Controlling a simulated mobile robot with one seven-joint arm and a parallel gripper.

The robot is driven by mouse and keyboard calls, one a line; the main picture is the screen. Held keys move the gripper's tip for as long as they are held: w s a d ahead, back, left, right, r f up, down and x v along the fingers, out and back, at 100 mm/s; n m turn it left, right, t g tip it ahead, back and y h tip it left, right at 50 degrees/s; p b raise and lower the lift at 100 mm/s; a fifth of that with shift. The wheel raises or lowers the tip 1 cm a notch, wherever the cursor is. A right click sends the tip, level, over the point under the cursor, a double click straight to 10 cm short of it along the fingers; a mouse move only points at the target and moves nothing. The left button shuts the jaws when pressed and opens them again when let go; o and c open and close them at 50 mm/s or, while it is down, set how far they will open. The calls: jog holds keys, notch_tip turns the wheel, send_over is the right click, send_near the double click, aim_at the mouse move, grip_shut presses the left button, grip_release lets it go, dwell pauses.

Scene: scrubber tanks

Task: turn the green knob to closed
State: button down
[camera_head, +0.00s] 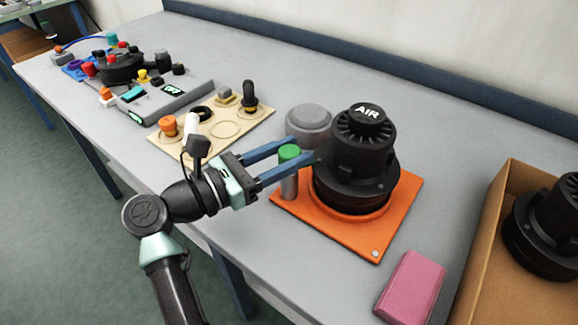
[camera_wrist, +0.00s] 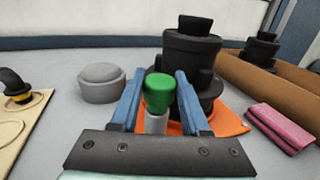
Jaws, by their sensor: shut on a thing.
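The green knob (camera_head: 289,152) tops a grey post (camera_head: 289,184) at the left edge of an orange plate (camera_head: 384,236). My gripper (camera_head: 290,158) has its two blue fingers on either side of the knob and is shut on it. In the wrist view the green knob (camera_wrist: 158,92) sits between the fingers (camera_wrist: 158,92), with the grey post (camera_wrist: 155,123) below it. A black canister marked AIR (camera_head: 355,150) stands on the orange plate just right of the knob. No closed mark shows, so the knob's setting cannot be told.
A grey round lid (camera_head: 309,122) lies behind the knob. A pink block (camera_head: 411,287) and a cardboard box (camera_head: 492,225) with another black canister (camera_head: 545,232) are at the right. A beige board (camera_head: 217,138) with several fittings lies at the left.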

jog(key=shift+f+m+g+h+b, duration=0.15)
jog(key=shift+m+g+h+b, duration=0.75)
jog(key=shift+g+b, duration=0.55)
jog(key=shift+m+g+b, duration=0.25)
jog(key=shift+m+b, duration=0.05)
jog(key=shift+b, duration=0.05)
jog(key=shift+c, duration=1.9)
grip_release()
jog(key=v, duration=1.3)
jog(key=shift+b, duration=0.3)
